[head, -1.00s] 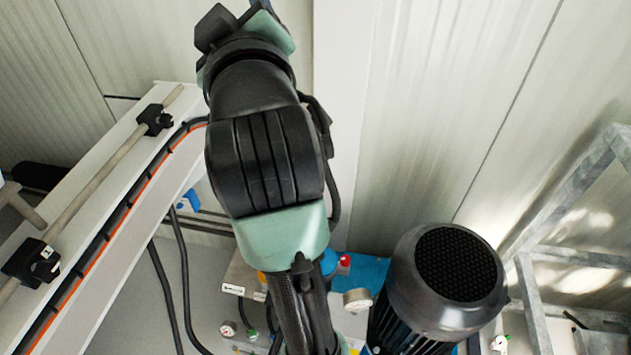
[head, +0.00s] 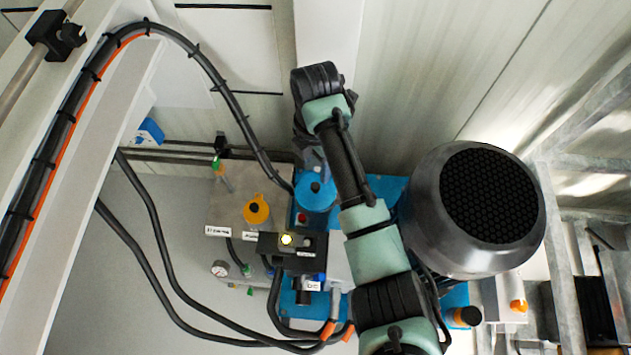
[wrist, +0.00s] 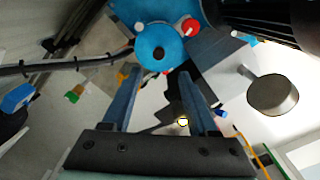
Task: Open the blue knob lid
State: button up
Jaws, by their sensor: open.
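The blue knob lid (head: 315,196) is a round blue disc with a dark centre. It sits on the blue pump equipment in the middle of the head view. In the wrist view the lid (wrist: 160,46) lies just beyond the fingertips, near the top centre. My gripper (wrist: 158,73) is open, with its two bluish fingers spread apart and nothing between them. In the head view the gripper hangs above the lid from the arm's far end. The gap between fingers and lid is hard to judge.
A large dark motor (head: 430,205) stands close to the right of the lid. An orange cap (head: 257,210) and a black box with a lit button (head: 286,240) are at the left. A black cable (head: 235,105) arcs beside the lid. A metal frame (head: 560,250) stands far right.

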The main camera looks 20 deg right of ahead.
aim_at(316, 186)
notch_tip(316, 186, down, 9)
jog(key=shift+f+b, duration=0.2)
jog(key=shift+b, duration=0.75)
grip_shut()
dwell(0.7)
